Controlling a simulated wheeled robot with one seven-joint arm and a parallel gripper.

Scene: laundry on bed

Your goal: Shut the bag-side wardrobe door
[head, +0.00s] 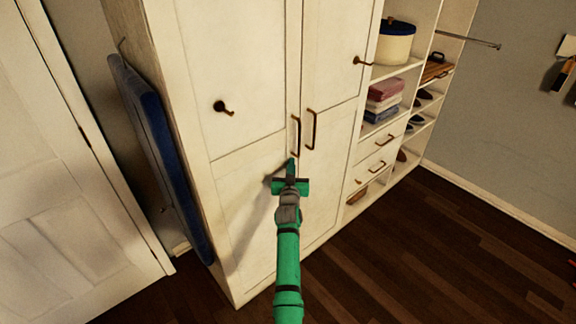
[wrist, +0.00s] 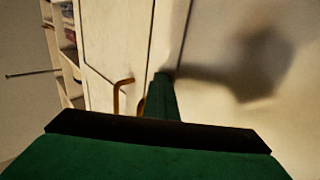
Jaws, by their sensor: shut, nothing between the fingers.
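The cream wardrobe has a left door (head: 235,60) and a right door (head: 335,50). Both look flush or nearly flush with the front; a narrow dark line runs between them. The left door's handle (head: 296,136) and the right door's handle (head: 312,129) are side by side at the meeting edges. My gripper (head: 291,162) is shut and empty, at the left door's inner edge just below its handle. In the wrist view its fingers (wrist: 164,82) point at the door surface (wrist: 235,40), near the bronze handle (wrist: 121,97); contact cannot be told. No bag is recognisable.
A dark hook (head: 223,107) projects from the left door. Open shelves (head: 400,70) with folded towels (head: 384,92) stand right of the doors. A long blue-edged board (head: 165,150) leans by the wardrobe's left side.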

